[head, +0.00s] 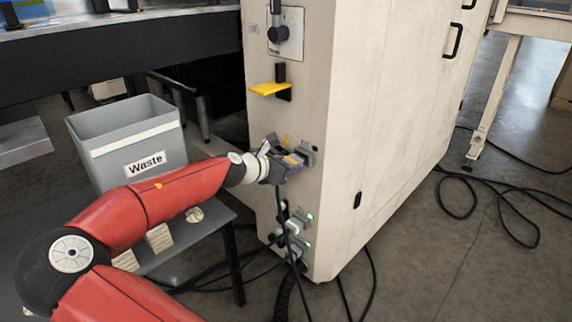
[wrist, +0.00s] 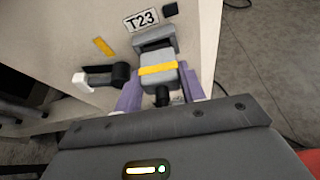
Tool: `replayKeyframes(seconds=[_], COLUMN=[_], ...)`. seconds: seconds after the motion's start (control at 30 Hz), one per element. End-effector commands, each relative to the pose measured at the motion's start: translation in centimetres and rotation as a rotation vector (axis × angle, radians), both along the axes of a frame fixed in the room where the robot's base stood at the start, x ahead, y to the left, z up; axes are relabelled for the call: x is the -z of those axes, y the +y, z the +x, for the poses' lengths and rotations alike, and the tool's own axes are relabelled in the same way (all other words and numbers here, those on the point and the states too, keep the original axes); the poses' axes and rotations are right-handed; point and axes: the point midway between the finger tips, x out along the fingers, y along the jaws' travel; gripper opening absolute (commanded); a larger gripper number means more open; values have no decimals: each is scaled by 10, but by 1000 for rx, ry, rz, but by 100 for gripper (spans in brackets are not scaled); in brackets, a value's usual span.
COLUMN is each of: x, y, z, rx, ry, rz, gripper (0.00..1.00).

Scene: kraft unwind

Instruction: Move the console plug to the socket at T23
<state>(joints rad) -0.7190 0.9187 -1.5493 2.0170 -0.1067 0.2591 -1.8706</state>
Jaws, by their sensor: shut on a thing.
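My gripper (wrist: 160,92) is shut on the console plug (wrist: 158,70), a grey block with a yellow band and a black cable end, held between purple fingers. The T23 label (wrist: 141,19) is on the cabinet face, just above a grey socket (wrist: 154,42) with a dark opening. The plug's front end is at the socket, lined up with it; I cannot tell whether it has entered. In the head view my gripper (head: 279,171) is at the cabinet's narrow face beside the socket (head: 306,154), and mostly hides the plug. A black cable hangs below.
A black handle with a white end (wrist: 98,77) sticks out left of the plug. A grey waste bin (head: 125,135) stands left on a table.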

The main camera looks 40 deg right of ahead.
Motion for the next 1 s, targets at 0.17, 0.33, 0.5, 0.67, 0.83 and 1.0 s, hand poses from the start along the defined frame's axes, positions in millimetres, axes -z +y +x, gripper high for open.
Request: replayKeyframes(seconds=[0.17,0.33,0.5,0.67,0.83,1.0], x=[-1,-2,-1,-1,-1,-1], y=[-1,-3,-5,-5,-5,-8], z=[0,1,1,1,1,1], rx=[0,-1,-1,-1,-1,1], ry=[0,0,0,0,0,0], rz=[0,-1,-1,-1,-1,0], gripper=[8,8,8,8,8,8])
